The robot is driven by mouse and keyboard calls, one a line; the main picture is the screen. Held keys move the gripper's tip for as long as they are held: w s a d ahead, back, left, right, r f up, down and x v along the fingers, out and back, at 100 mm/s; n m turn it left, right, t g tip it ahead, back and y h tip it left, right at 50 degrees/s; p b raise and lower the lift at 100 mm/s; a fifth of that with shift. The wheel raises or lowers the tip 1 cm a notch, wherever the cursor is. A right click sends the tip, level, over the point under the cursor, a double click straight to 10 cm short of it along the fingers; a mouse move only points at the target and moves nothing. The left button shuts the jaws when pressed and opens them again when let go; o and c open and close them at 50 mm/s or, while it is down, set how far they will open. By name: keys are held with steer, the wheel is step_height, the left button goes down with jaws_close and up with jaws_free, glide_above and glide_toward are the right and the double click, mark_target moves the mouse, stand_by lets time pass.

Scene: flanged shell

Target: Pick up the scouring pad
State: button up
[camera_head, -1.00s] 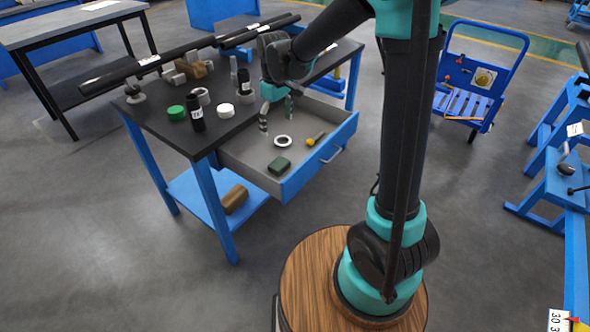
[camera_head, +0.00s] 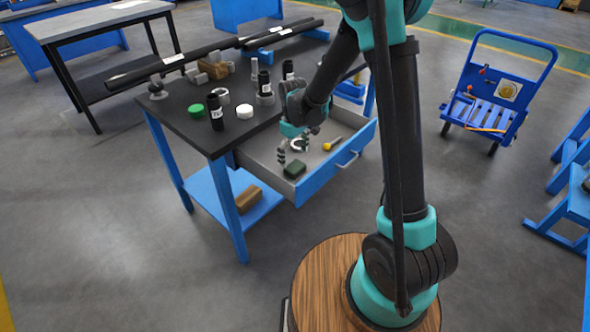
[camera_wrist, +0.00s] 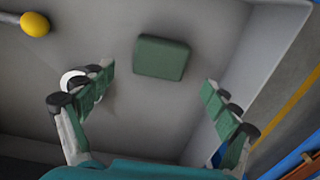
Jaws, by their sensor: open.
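The scouring pad, a dark green block (camera_head: 294,169), lies flat on the floor of the open grey drawer (camera_head: 258,165), near its front corner. In the wrist view the green pad (camera_wrist: 161,57) lies ahead of the fingertips, between the lines of the two fingers and apart from both. My gripper (camera_head: 293,155) is over the drawer, beside the pad on its far side. In the wrist view my gripper (camera_wrist: 158,90) has its fingers spread wide with nothing between them.
A white ring (camera_wrist: 74,79) lies partly behind the left finger. A yellow-ended tool (camera_head: 333,143) lies farther right in the drawer. Drawer walls stand close around the pad. The black tabletop (camera_head: 180,118) holds bottles, a green lid (camera_head: 196,110) and a white lid (camera_head: 244,111).

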mark_target(295, 166)
steer(key=f, duration=0.5)
steer(key=shift+s+d, duration=0.15)
steer(key=shift+d, duration=0.05)
steer(key=c, duration=1.2)
steer(key=shift+r, duration=0.1)
steer(key=shift+c, duration=0.2)
step_height(295, 166, up, 20)
